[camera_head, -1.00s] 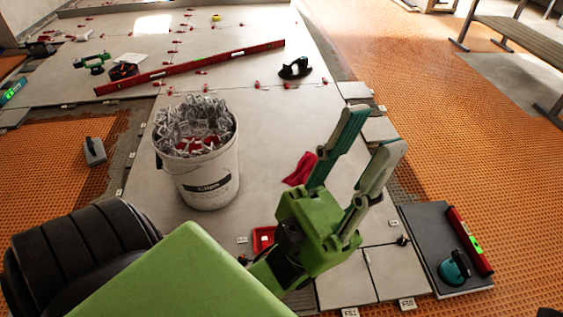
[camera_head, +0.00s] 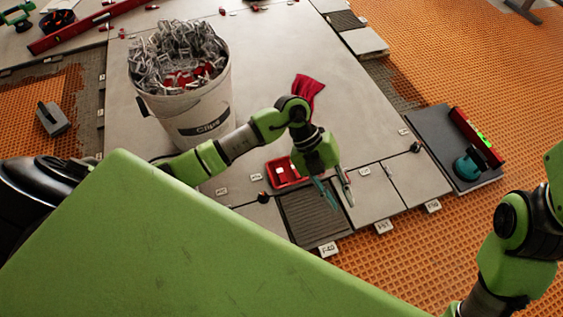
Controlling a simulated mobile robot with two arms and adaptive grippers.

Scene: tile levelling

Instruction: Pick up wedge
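My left gripper (camera_head: 336,190) points down over the front of the tiled floor, above or near a dark ribbed patch (camera_head: 308,215). Its two fingers are apart and nothing shows between them. A small red tray (camera_head: 272,176) sits just left of the gripper, partly behind its green body; small red pieces show in it, too small to identify surely as wedges. A white bucket (camera_head: 188,105) to the left holds clear clips and some red pieces that may be wedges. My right arm shows at the right edge, but its gripper is out of view.
A red cloth (camera_head: 309,88) lies behind the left wrist. A dark board (camera_head: 432,141) at right carries a red level (camera_head: 475,137) and a teal-handled tool (camera_head: 468,166). A grey float (camera_head: 52,118) lies on orange matting at left. Small labels line the tile edges.

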